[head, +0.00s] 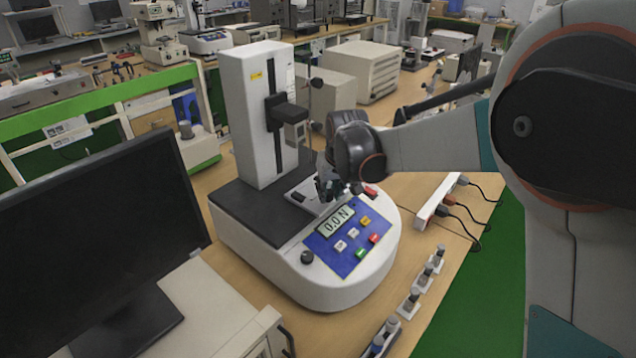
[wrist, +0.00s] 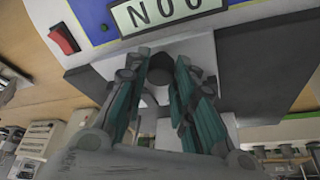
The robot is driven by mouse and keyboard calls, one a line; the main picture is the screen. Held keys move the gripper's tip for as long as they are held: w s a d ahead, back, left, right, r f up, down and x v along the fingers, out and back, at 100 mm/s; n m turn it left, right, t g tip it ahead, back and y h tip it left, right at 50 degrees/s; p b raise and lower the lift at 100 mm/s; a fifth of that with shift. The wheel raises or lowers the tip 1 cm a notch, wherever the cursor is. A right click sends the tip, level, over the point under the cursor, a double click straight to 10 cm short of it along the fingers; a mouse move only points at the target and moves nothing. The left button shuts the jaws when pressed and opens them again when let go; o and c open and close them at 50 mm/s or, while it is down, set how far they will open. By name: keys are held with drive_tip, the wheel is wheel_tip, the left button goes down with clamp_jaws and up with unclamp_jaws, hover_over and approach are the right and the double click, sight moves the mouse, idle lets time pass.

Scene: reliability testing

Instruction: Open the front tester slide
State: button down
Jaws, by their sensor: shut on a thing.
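The tester (head: 262,115) is a white machine with a tall column, a dark base top and a blue panel reading 0.0 N. Its front slide (head: 303,190) is a pale grey plate on the dark top, just behind the display, partly hidden by my gripper. My gripper (head: 328,190) reaches down from the right onto the slide's front part. In the wrist view, the teal fingers of my gripper (wrist: 162,66) are shut on a small dark knob (wrist: 160,74), with the pale slide (wrist: 206,62) around it. The fingers partly hide the knob.
A red switch (head: 371,192) sits on the tester's right side, close to my gripper. A white power strip (head: 436,203) with cables lies to the right. Several small parts on holders (head: 428,270) stand in front right. A black monitor (head: 95,245) fills the left.

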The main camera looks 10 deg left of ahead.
drive_tip(key=s+d, duration=0.2)
drive_tip(key=d, duration=0.1)
drive_tip(key=shift+d, duration=0.15)
drive_tip(key=shift+w, duration=0.1)
drive_tip(key=c, duration=1.3)
unclamp_jaws()
drive_tip(key=shift+v, duration=3.75)
